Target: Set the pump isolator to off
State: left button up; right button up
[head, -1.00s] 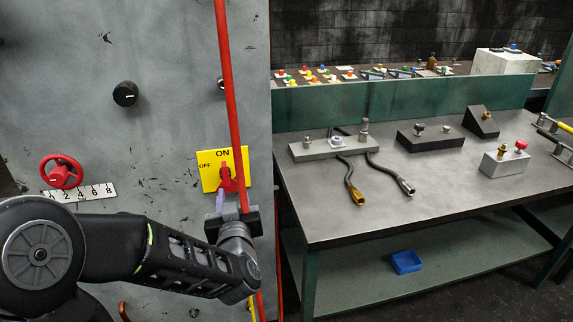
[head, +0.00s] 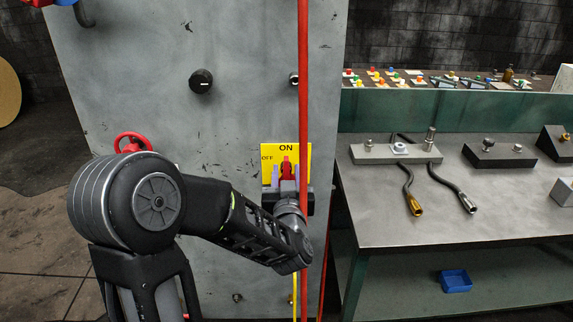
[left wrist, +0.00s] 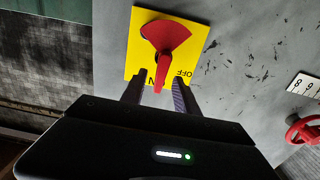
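The pump isolator is a red rotary handle (head: 287,168) on a yellow plate (head: 306,152) fixed to the grey panel. Its narrow end points up at the ON mark; OFF is printed at the plate's left. In the left wrist view the plate shows upside down, with the red handle (left wrist: 166,38) narrowing toward ON. My left gripper (head: 286,178) is at the plate's lower half. In the wrist view its open fingers (left wrist: 157,95) stand on either side of the handle's narrow end, with gaps visible; contact cannot be seen. My right gripper is not in view.
A vertical red pipe (head: 303,80) runs just right of the handle, close to my left gripper. A black knob (head: 201,80) and a red handwheel (left wrist: 306,129) are on the panel. A workbench (head: 410,225) with fittings stands at right, a blue bin (head: 456,281) below.

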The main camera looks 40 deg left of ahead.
aim_at(287, 169)
pick_arm(q)
jog(key=shift+x, duration=1.6)
jog(key=shift+c, duration=0.5)
grip_shut()
